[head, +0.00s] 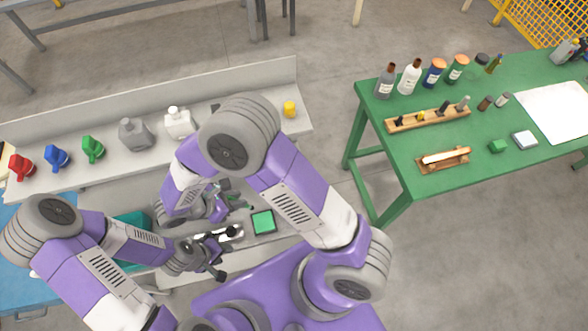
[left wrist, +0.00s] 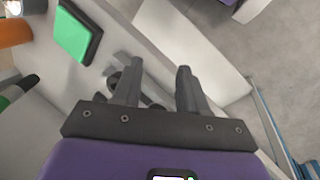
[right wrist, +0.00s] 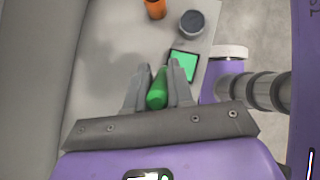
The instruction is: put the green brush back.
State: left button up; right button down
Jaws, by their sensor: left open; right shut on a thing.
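My right gripper (right wrist: 159,66) is shut on the green brush (right wrist: 157,92), a green cylinder seen between the fingers in the right wrist view. Its far end is hidden. In the head view my right gripper (head: 238,202) is over the pale bench, partly covered by my arm. My left gripper (head: 215,264) is open, low over the bench's front; in the left wrist view its fingers (left wrist: 157,70) are apart. Dark parts on the bench (left wrist: 118,82) show behind and beside them. A green square pad with dark edges (head: 263,221) lies right of both grippers.
An orange cup (right wrist: 155,8) and a grey round container (right wrist: 192,24) stand beyond the pad. A green table (head: 380,109) with bottles and wooden racks (head: 428,119) stands right.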

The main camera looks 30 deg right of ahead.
jog(key=w+d+p, duration=0.3)
jog(key=d, duration=1.4)
jog(key=d+f+y+p, duration=0.1)
jog(key=d+f+y, duration=0.2)
jog(key=f, duration=0.5)
jog(key=shift+w+d+g, duration=0.3)
jog(key=shift+d, duration=0.15)
jog(key=c, duration=1)
grip_release()
jog(key=shift+d, duration=0.1)
jog(key=shift+p, duration=0.3)
